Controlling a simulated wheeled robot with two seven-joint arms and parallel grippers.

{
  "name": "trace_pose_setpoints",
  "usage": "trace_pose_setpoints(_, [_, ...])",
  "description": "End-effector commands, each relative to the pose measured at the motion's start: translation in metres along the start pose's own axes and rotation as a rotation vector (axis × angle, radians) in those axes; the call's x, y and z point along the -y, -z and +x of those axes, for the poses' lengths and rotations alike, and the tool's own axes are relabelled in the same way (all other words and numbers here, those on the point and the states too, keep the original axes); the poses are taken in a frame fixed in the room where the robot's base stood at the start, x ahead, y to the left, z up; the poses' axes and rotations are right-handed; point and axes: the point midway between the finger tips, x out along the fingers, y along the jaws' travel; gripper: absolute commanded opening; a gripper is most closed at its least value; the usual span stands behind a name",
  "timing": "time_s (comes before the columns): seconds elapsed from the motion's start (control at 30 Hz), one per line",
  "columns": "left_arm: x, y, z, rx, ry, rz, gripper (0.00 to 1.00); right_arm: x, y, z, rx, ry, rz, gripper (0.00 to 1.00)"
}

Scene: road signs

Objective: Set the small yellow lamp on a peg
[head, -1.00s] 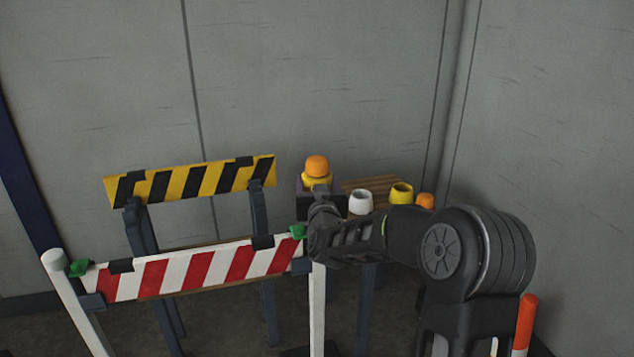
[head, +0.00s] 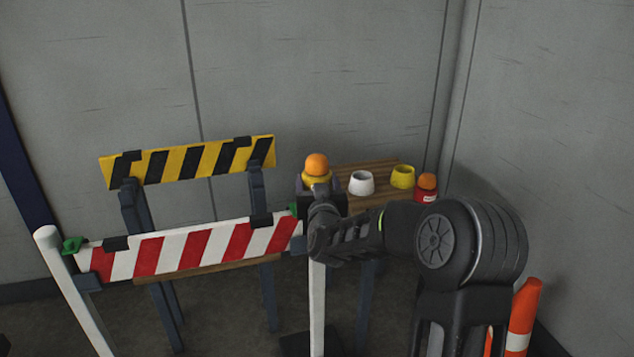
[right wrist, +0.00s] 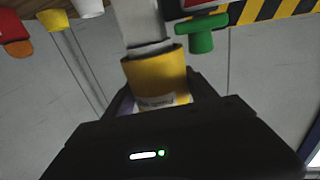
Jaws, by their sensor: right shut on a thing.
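The small yellow lamp (head: 317,166) has an orange dome and a yellow base. My right gripper (head: 318,186) is shut on it, and it stands upright at the top of the white post (head: 317,300) at the barrier's right end. In the right wrist view, which looks inverted, the yellow base (right wrist: 157,75) sits between my fingers. The post's pale end (right wrist: 140,25) lines up with the base's open rim. I cannot tell whether the base is around the post's peg or just clear of it. My left gripper is not in view.
A red-white striped board (head: 190,250) with a green knob (head: 72,245) spans the posts. Behind stands a yellow-black board (head: 190,160). A wooden table (head: 350,175) holds a white ring (head: 361,183), a yellow ring (head: 403,176) and a red lamp (head: 426,187). An orange-white post (head: 522,315) stands right.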

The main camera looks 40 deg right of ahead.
Motion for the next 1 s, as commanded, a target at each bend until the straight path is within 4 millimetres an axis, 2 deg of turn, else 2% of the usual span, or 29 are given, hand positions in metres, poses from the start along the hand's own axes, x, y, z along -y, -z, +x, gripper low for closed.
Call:
trace_pose_setpoints(0.83, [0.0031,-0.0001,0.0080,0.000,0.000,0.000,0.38,-0.0002,-0.0052,0.0001,-0.002,-0.001,0.000,0.10])
trace_pose_setpoints(0.87, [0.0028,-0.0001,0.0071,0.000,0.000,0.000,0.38,-0.0003,-0.0044,0.0001,-0.002,-0.001,0.000,0.68])
trace_pose_setpoints(1.0, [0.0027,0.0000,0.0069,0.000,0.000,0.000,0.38,-0.0002,-0.0049,0.0001,-0.001,0.000,0.000,0.79])
